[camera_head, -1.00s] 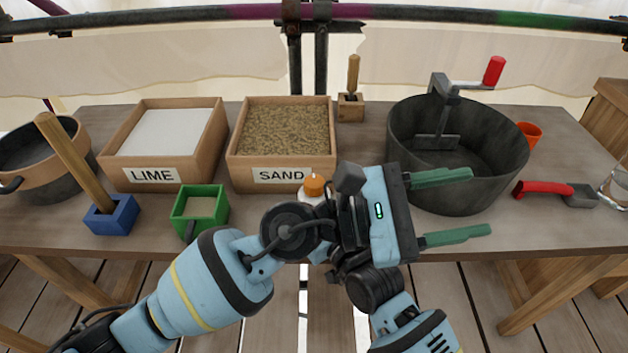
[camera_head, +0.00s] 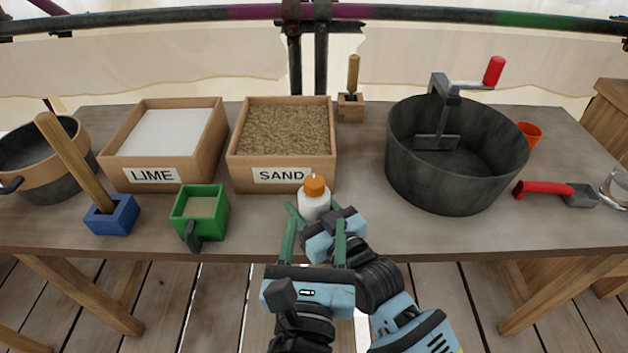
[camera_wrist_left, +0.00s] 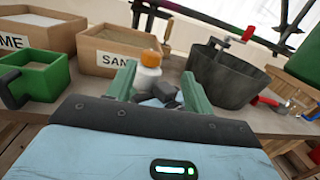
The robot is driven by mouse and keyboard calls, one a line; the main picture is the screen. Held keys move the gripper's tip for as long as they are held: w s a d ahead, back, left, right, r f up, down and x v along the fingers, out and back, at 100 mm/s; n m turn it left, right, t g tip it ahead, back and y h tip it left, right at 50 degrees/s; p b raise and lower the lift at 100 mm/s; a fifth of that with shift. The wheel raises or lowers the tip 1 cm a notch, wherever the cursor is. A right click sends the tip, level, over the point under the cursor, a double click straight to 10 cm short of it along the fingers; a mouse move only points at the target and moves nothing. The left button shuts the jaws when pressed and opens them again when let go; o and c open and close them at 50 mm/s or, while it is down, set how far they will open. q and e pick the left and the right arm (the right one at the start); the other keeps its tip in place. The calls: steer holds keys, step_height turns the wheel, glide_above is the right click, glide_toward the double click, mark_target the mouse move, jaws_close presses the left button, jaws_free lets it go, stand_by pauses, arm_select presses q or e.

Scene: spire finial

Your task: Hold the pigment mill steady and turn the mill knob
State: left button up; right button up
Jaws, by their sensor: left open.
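The pigment mill (camera_head: 314,206) is a small white bottle-like body with an orange knob (camera_head: 316,185) on top. It stands upright near the table's front edge, before the sand box. My left gripper (camera_head: 315,222) is open, its green fingers pointing at the mill from the front. In the left wrist view the mill (camera_wrist_left: 149,78) shows beyond and between the fingers, and no contact is visible. My right gripper (camera_head: 335,236) is close by, low at the mill's right front, partly behind the left gripper's right finger.
The sand box (camera_head: 283,176) is behind the mill and the lime box (camera_head: 158,178) left of it. A green container (camera_head: 203,221) and blue block (camera_head: 111,216) stand left. A large dark tub (camera_head: 455,185) with a red-handled crank stands right.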

mark_target(313, 191)
arm_select(q)
steer(key=shift+g+y, duration=0.3)
steer(key=w, duration=0.7)
steer(key=w+f, duration=0.1)
steer(key=w, duration=0.3)
steer(key=shift+w, duration=0.3)
steer(key=shift+a+f, duration=0.1)
steer(key=c, duration=1)
steer(key=shift+o, duration=0.2)
